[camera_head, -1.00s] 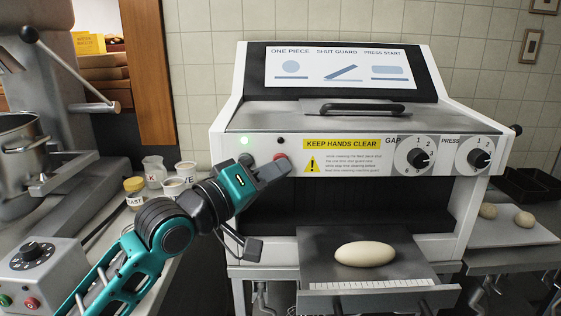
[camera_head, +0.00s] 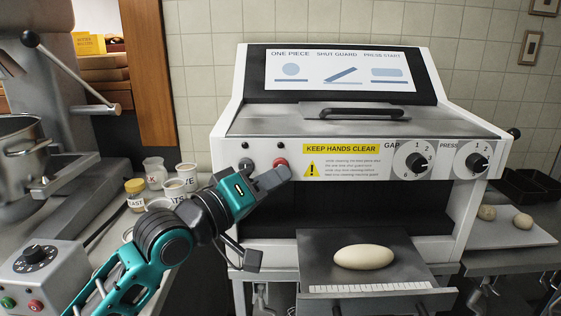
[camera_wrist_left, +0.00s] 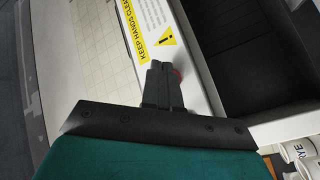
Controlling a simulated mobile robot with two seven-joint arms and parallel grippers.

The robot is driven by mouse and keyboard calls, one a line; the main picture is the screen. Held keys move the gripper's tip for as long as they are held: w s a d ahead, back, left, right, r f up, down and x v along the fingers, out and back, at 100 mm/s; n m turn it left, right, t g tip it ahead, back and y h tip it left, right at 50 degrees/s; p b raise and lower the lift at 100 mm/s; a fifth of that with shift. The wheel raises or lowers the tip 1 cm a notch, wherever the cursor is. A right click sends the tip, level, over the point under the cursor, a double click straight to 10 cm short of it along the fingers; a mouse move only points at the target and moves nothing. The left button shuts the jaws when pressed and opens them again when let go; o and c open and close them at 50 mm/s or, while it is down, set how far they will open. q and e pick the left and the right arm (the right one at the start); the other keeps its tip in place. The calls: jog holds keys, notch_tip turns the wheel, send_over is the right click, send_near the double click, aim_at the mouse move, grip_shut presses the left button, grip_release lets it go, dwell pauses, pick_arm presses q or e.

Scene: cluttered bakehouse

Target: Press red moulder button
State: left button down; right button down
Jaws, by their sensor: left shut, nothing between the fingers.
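The red button (camera_head: 280,163) is on the white front panel of the moulder (camera_head: 225,145), left of the yellow warning label. My left gripper (camera_head: 284,174) is shut and empty, with its fingertips just below the red button in the head view. In the left wrist view the shut fingers (camera_wrist_left: 162,70) reach to the panel, and the red button (camera_wrist_left: 177,75) shows partly behind their tips. I cannot tell whether they touch it. A dark button (camera_head: 246,164) is left of the red one. Two small lamps above them are dark. My right gripper is not in view.
A dough piece (camera_head: 364,257) lies on the moulder's lower tray (camera_head: 318,240). The guard with a black handle (camera_head: 362,108) lies on top. Several small tubs (camera_head: 187,175) and a mixer (camera_head: 60,130) stand at the left. Dough balls (camera_head: 487,213) lie at the right.

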pick_arm(q)
jog(key=shift+s, duration=0.1)
jog(key=s, duration=0.5)
dwell(0.5)
jog(key=shift+f, duration=0.1)
dwell(0.4)
jog(key=s+a+f+y, duration=0.1)
jog(key=a+f+y, duration=0.35)
jog(key=f, duration=0.65)
jog(key=s+a+f+y, duration=0.25)
jog(key=a+f, duration=0.25)
jog(key=f, duration=0.7)
jog(key=s+a+f+m+g+y, duration=0.1)
jog(key=s+a+f+y, duration=0.1)
jog(key=s+f, duration=0.4)
jog(key=s+a+f+m+g+y, duration=0.1)
jog(key=s+a+f+m+y, duration=0.1)
jog(key=s+a+f, duration=0.3)
notch_tip(320, 180, down, 5)
jog(key=shift+s+r, duration=0.2)
jog(key=shift+s, duration=0.75)
jog(key=shift+a, duration=0.1)
